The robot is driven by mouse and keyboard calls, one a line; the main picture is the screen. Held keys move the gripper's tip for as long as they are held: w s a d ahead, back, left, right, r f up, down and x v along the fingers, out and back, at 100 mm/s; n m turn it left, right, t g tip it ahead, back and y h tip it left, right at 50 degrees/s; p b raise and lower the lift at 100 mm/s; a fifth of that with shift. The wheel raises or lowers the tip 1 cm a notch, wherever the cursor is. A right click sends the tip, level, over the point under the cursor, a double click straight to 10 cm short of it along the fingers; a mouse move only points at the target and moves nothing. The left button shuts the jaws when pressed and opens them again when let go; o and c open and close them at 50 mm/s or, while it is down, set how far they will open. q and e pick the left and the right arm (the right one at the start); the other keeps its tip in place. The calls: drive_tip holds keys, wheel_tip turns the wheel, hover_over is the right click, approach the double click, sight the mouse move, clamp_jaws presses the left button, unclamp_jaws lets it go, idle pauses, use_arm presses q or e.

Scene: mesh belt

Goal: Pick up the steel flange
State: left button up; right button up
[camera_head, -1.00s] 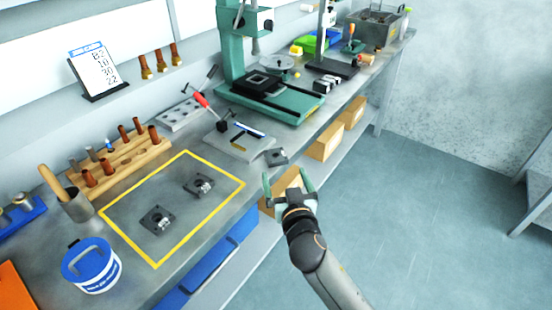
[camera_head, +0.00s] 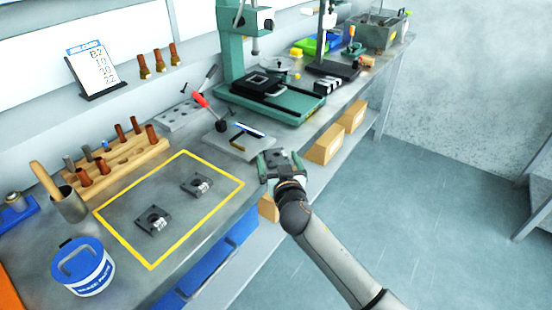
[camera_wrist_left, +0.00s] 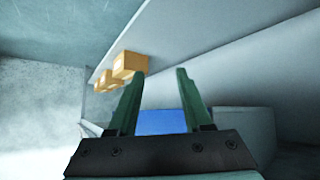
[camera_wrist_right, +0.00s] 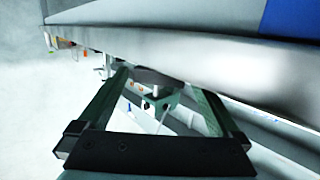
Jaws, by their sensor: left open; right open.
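A dark steel flange (camera_head: 281,157) lies at the bench's front edge, right of the yellow outline. My right gripper (camera_head: 281,163) is open at it, one finger on either side; I cannot tell whether they touch it. In the right wrist view a dark piece (camera_wrist_right: 158,77), apparently this flange, shows between the open fingers. Two similar dark square flanged parts, one nearer (camera_head: 154,221) and one farther (camera_head: 197,184), lie inside the yellow outline. My left gripper (camera_wrist_left: 160,85) is open and empty, seen only in its wrist view.
A grey plate fixture (camera_head: 238,141) sits behind the flange, and a green drill press (camera_head: 270,95) stands farther back. A wooden rack (camera_head: 118,160) and a blue-and-white tub (camera_head: 84,268) are at left. Cardboard boxes (camera_head: 324,145) sit on the shelf below the bench.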

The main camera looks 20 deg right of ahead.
drive_tip(key=shift+r, duration=0.1)
clamp_jaws()
idle(0.7)
